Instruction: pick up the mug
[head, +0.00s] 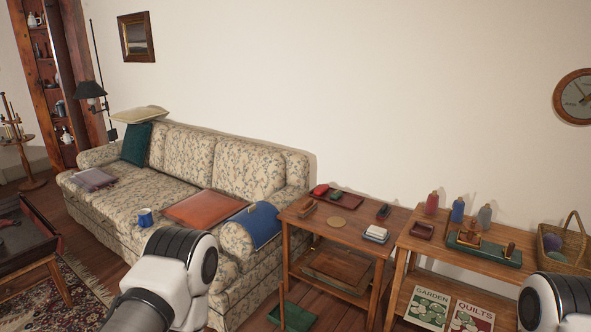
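A small blue mug (146,217) with a pale mark on its side stands upright near the front edge of the seat of a floral sofa (125,205), left of an orange-brown flat cushion or board (202,207). Nothing is touching the mug from my side. Parts of my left arm show at the bottom centre, right of and below the mug, and part of my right arm shows at the bottom right corner. Neither gripper is in the picture, so their fingers are hidden from me.
A wooden side table (365,222) with small items stands right of the sofa, beside another table (425,240) with bottles and a basket (562,250). A low dark table (35,250) stands at the left. Some floor shows between it and the sofa.

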